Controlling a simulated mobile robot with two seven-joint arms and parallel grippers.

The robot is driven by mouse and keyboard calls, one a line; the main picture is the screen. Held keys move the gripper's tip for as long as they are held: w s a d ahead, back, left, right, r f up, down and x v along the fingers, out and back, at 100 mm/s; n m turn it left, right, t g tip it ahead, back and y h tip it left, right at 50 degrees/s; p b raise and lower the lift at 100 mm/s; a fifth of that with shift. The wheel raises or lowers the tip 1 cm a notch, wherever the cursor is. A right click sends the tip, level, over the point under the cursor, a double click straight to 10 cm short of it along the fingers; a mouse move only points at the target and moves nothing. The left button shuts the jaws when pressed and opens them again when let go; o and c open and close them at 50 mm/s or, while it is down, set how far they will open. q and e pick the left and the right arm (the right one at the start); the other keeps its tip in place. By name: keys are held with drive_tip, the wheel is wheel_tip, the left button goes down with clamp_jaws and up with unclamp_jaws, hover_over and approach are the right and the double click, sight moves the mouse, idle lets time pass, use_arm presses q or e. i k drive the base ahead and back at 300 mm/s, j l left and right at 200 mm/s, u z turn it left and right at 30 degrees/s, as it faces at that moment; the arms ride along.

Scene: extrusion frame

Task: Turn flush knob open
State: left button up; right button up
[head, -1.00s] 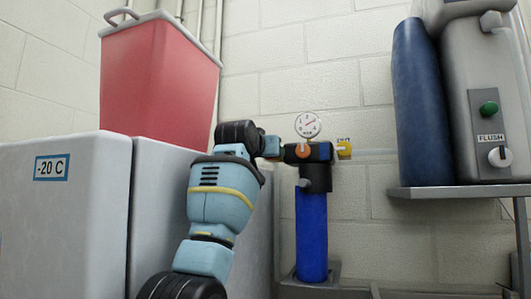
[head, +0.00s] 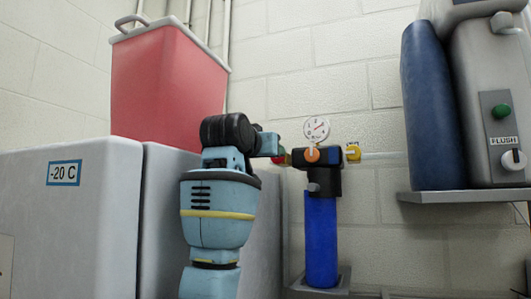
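One light-blue arm of mine, apparently the left, rises left of centre, far from the knob. Its wrist ends just left of the blue filter unit (head: 320,240). The fingers of that gripper are hidden or too small to make out. My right gripper is not in view.
The filter has a dial gauge (head: 316,129), an orange knob (head: 312,155) and a yellow fitting (head: 353,152). A blue cylinder (head: 431,105) stands beside the machine on a grey shelf (head: 460,196). A red bin (head: 168,85) sits on the -20 C freezer (head: 65,230). Bare wall separates filter and shelf.

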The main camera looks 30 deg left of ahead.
sight(514, 160)
drive_tip(key=k+l, duration=0.15)
drive_tip(key=k, duration=0.35)
drive_tip(key=k+l, duration=0.2)
drive_tip(key=k, duration=0.25)
